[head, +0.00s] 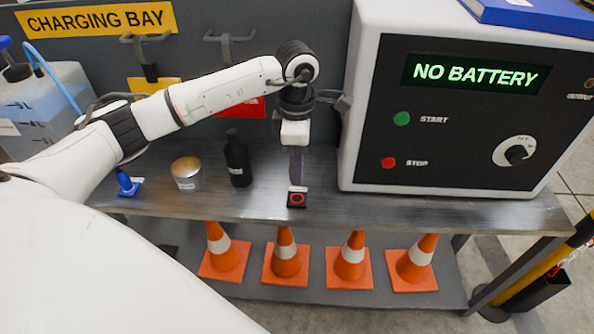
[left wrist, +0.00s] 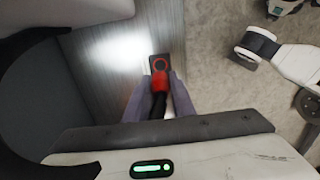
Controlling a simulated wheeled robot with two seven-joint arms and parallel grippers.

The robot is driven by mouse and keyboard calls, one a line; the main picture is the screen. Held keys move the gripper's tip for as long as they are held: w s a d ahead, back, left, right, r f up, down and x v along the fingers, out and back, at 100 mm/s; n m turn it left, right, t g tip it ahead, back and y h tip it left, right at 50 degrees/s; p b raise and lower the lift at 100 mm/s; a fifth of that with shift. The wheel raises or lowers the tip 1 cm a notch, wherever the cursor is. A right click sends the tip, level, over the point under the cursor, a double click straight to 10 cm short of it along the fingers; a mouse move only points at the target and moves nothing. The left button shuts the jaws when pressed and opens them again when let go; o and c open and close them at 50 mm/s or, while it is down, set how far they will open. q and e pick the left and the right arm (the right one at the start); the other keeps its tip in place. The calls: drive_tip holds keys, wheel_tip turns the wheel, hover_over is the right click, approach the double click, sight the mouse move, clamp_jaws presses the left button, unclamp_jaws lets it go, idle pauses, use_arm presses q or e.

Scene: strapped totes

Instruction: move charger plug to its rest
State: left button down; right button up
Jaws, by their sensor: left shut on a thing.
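My left gripper (head: 297,182) points straight down over the front edge of the bench. In the left wrist view its two grey-purple fingers (left wrist: 166,88) are shut on the charger plug (left wrist: 158,82), which has a red body and a black tail. The fingers hide the plug in the head view. A small black block with a red ring (head: 297,200), which looks like the rest, sits on the bench edge just below the fingertips. It also shows just beyond the plug in the left wrist view (left wrist: 159,63). I cannot tell whether plug and block touch. My right gripper is not in view.
The bench (head: 340,213) also holds a black bottle (head: 237,160), a tin (head: 187,173) and a blue plug-like piece (head: 126,184) to the left. A large charger box (head: 450,120) reading "NO BATTERY" stands to the right. Orange cones (head: 287,260) stand on the shelf below.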

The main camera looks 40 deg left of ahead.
sight(298, 198)
use_arm(q)
drive_tip(key=shift+f, duration=0.15)
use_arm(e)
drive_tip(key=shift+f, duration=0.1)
